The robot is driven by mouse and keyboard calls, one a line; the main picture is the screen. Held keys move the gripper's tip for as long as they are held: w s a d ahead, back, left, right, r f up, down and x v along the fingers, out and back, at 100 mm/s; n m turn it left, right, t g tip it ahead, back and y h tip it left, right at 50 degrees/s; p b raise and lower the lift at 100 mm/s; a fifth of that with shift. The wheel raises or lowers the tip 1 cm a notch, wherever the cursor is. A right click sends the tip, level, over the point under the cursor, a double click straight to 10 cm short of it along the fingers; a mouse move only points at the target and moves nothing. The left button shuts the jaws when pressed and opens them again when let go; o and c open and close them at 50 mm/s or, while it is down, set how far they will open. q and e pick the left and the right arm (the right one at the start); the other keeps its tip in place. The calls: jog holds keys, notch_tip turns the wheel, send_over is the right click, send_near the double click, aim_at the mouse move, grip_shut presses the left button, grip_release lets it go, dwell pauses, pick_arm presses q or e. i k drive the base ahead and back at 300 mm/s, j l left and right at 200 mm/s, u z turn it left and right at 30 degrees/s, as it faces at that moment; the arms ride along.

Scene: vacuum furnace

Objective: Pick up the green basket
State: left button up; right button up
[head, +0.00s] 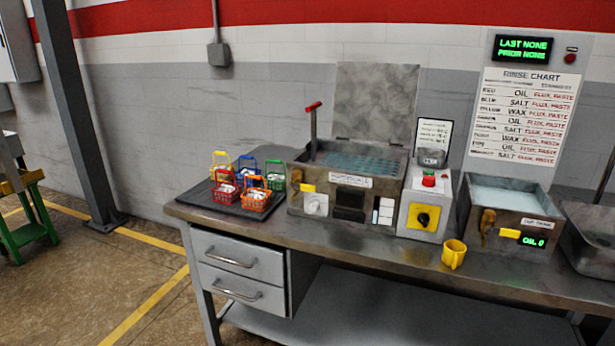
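The green basket (276,181) stands on a dark tray (233,207) at the left end of the metal workbench. It is at the right rear of a group of small baskets. The orange basket (257,201) stands in front of it and the blue basket (247,179) is to its left. The tank to its right stands close by. Its handle appears upright. Neither of my grippers shows in the head view.
A red basket (224,193) and a yellow basket (220,168) share the tray. The bench (330,243) also holds a tank with a raised lid (375,103), a control box (424,205), a yellow cup (454,254) and a rinse tank (508,196).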

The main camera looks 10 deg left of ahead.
aim_at(275, 183)
jog(key=i+j+z, duration=0.1)
jog(key=j, duration=0.3)
jog(key=i+j+z, duration=0.1)
jog(key=j, duration=0.3)
jog(key=i+j, duration=0.25)
jog(key=j, duration=0.15)
jog(key=i+j+z, duration=0.15)
jog(key=j, duration=0.3)
jog(key=i+j+z, duration=0.1)
jog(key=j, duration=0.3)
jog(key=i+j+z, duration=0.1)
jog(key=j, duration=0.35)
